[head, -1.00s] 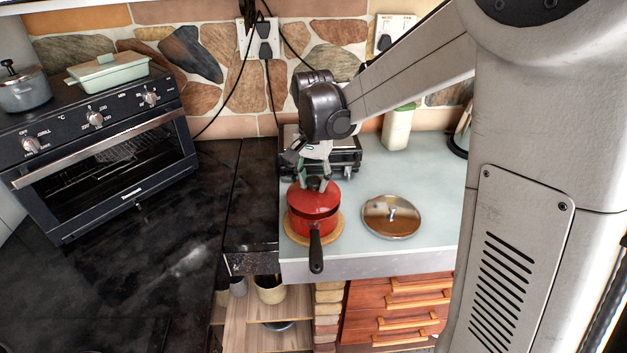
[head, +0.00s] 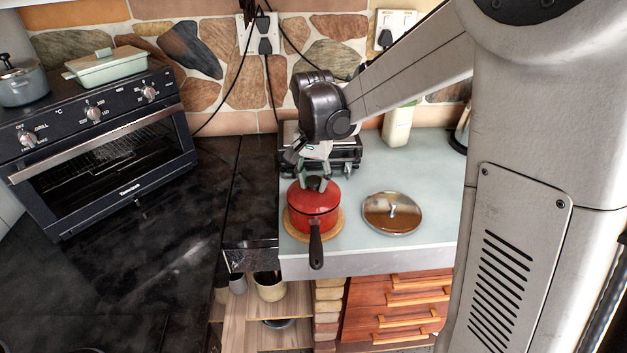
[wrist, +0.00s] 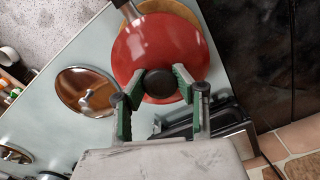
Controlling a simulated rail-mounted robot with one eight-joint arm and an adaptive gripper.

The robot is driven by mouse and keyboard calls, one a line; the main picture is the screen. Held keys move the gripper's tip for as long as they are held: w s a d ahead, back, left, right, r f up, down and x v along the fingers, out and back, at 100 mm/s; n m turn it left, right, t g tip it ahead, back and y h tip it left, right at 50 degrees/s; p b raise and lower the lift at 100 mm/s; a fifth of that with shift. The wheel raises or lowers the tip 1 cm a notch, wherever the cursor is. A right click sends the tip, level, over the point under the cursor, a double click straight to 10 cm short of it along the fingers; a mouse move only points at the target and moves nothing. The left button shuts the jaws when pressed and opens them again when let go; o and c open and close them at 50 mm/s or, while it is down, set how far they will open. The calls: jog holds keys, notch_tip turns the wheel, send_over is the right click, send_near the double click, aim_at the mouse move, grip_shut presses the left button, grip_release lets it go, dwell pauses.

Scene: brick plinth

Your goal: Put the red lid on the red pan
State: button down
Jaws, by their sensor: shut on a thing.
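The red pan (head: 313,222) stands on a round wooden board at the front left of the pale counter, its black handle pointing toward the front edge. The red lid (head: 326,196) is over the pan's top and looks level; I cannot tell whether its rim is fully seated. My gripper (head: 314,184) is above the lid, with its fingers on either side of the black knob, shut on it. In the wrist view, the fingers (wrist: 155,88) flank the dark knob (wrist: 160,83), and the red lid (wrist: 165,45) hides most of the pan.
A steel lid (head: 392,213) with a small knob lies on the counter right of the pan. A dark appliance (head: 347,158) stands close behind the pan. A black oven (head: 100,150) is at the left. The dark worktop (head: 150,250) before it is mostly clear.

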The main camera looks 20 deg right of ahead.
jog(key=shift+f, duration=0.35)
jog(key=c, duration=1.3)
grip_release()
notch_tip(320, 180, up, 12)
